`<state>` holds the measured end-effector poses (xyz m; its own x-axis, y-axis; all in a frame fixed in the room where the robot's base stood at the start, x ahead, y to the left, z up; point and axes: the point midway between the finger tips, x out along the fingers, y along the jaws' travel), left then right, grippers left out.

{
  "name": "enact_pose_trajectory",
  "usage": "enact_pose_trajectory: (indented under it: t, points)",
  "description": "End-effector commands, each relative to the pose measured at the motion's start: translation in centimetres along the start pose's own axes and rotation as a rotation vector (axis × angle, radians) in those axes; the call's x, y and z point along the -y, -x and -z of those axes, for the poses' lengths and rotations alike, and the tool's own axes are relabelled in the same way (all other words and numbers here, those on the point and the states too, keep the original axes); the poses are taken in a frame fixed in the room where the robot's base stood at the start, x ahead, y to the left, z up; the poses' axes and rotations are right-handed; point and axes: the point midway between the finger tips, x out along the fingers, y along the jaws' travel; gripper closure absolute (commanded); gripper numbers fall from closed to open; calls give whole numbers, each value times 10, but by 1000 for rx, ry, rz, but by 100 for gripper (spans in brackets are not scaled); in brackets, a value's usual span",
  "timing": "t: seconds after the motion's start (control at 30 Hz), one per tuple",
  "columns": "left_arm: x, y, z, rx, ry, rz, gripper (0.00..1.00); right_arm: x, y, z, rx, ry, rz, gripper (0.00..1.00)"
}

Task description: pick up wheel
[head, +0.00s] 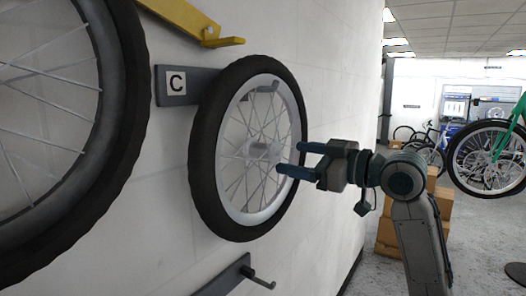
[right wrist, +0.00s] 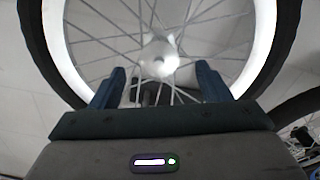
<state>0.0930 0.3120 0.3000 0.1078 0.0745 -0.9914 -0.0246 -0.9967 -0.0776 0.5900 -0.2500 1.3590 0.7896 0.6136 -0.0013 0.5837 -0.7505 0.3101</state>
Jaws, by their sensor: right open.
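A wheel (head: 205,160) with a black tyre, silver rim and thin spokes hangs on the white wall at the bracket marked C (head: 177,84). My right gripper (head: 292,158) is open and empty, with its two blue fingers pointing at the wheel's right side, in front of the spokes and rim. In the right wrist view the wheel's pale hub (right wrist: 160,58) lies ahead between and beyond the two fingers (right wrist: 160,88). I cannot tell whether the fingertips touch the wheel. My left gripper is not in view.
A larger wheel (head: 128,95) fills the left edge. A yellow bracket (head: 195,25) is above, and a dark bracket (head: 235,276) with a hook is below. Cardboard boxes (head: 390,235) stand behind my right arm. A green bike (head: 490,155) is at the far right.

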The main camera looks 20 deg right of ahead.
Motion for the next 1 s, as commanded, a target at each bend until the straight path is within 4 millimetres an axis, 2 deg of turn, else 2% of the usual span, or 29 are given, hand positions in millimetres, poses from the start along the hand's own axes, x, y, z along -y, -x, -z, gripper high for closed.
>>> enact_pose_trajectory:
  t: [0.4, 0.67, 0.83, 1.0]
  points:
    - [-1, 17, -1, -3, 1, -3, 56, 0, -47, 4, -5, -3, 4, 30]
    - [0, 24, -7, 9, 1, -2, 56, -1, -62, 3, -3, -3, 3, 30]
    - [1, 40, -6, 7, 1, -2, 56, -1, -86, 2, -2, -5, 4, 30]
    - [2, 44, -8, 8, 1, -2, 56, -1, -103, 0, -3, -3, 2, 30]
